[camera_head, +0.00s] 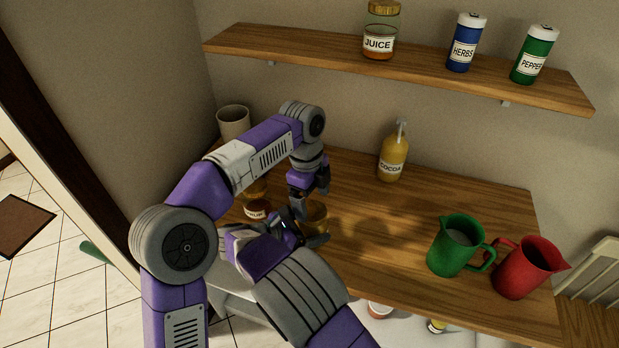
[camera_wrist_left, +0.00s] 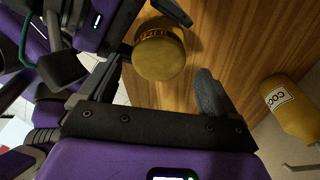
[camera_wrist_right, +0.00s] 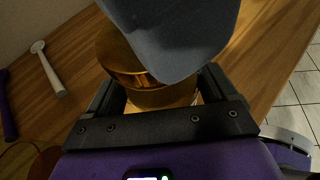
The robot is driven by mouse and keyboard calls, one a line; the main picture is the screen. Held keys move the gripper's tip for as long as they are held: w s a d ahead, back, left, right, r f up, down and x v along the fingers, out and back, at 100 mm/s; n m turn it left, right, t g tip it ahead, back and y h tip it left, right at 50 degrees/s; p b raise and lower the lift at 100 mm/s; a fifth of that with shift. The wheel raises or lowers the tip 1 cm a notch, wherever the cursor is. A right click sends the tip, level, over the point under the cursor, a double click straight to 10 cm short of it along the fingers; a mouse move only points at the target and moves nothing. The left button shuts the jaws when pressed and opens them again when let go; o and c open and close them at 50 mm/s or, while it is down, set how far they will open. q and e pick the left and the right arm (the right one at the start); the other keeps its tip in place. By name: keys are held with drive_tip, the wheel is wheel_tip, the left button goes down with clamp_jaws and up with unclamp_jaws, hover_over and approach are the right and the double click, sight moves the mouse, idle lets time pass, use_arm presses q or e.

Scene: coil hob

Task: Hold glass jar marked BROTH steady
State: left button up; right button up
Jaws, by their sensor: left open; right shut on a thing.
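A jar with a gold lid (camera_head: 316,213) stands on the wooden counter; its label does not show. My right gripper (camera_head: 297,226) is shut on this jar's body. In the right wrist view the gold lid (camera_wrist_right: 135,65) rises between the fingers. My left gripper (camera_head: 314,190) is open above the jar, pointing down. In the left wrist view the lid (camera_wrist_left: 160,50) lies between its spread fingers, and I see no contact. A left finger covers part of the lid in the right wrist view.
Another jar (camera_head: 257,208), its label unreadable, stands left of the grippers, partly hidden. A yellow COCOA bottle (camera_head: 393,158) is behind right. A green jug (camera_head: 457,246) and red jug (camera_head: 522,268) stand at right. A shelf (camera_head: 330,56) runs above. The counter's middle right is clear.

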use_arm(q)
wheel_tip(320, 180, up, 10)
drive_tip(key=a, duration=0.1)
drive_tip(key=shift+w, duration=0.3)
use_arm(e)
drive_tip(key=o, duration=1.2)
drive_tip(key=shift+o, duration=0.2)
